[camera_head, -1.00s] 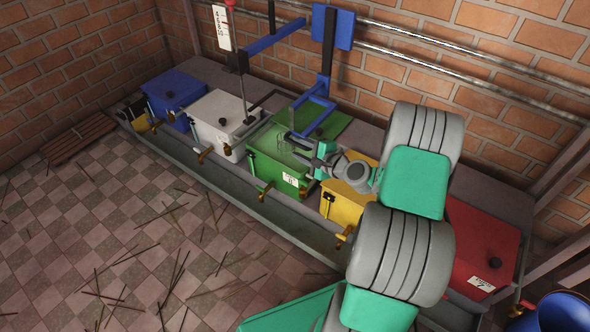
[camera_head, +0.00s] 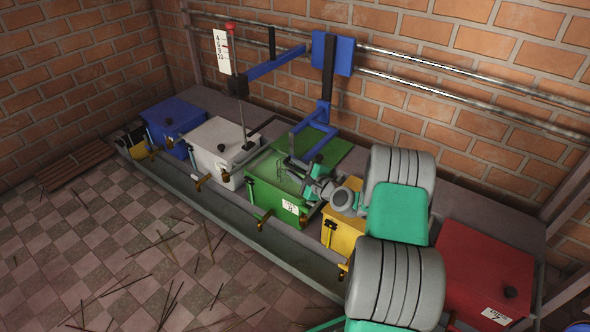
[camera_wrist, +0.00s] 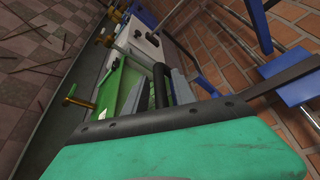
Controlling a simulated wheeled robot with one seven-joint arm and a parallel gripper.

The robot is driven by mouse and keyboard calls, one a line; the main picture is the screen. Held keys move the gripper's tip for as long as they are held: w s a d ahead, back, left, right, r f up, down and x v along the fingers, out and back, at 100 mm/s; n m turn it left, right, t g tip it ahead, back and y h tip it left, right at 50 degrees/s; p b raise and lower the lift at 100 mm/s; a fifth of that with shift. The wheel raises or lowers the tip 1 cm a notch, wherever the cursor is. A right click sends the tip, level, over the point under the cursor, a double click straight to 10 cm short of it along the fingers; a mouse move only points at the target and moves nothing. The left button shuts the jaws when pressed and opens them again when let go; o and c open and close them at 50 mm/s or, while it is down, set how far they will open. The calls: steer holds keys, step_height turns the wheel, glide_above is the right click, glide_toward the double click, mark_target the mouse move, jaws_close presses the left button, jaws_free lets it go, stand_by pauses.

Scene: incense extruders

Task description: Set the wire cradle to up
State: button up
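The green box (camera_head: 272,203) stands in the middle of the row, its lid (camera_head: 335,153) folded back. Thin dark wires (camera_head: 282,165) show at its open top and look like the wire cradle; whether it is up or down is hard to tell. My gripper (camera_head: 298,164) is over the box's right side, near the wires. Its fingers look apart. In the wrist view, dark bars (camera_wrist: 160,84) stand close to the grey fingers, beside the green box (camera_wrist: 116,88). Contact with the cradle cannot be made out.
A blue frame (camera_head: 327,104) hangs behind the green box, close to my gripper. A white box (camera_head: 217,160) and a blue box (camera_head: 172,118) stand left, a yellow box (camera_head: 340,237) and a red box (camera_head: 478,268) right. Brick walls stand behind; sticks litter the floor.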

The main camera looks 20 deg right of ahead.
jaws_close()
steer(key=shift+s, duration=0.1)
stand_by(1.1)
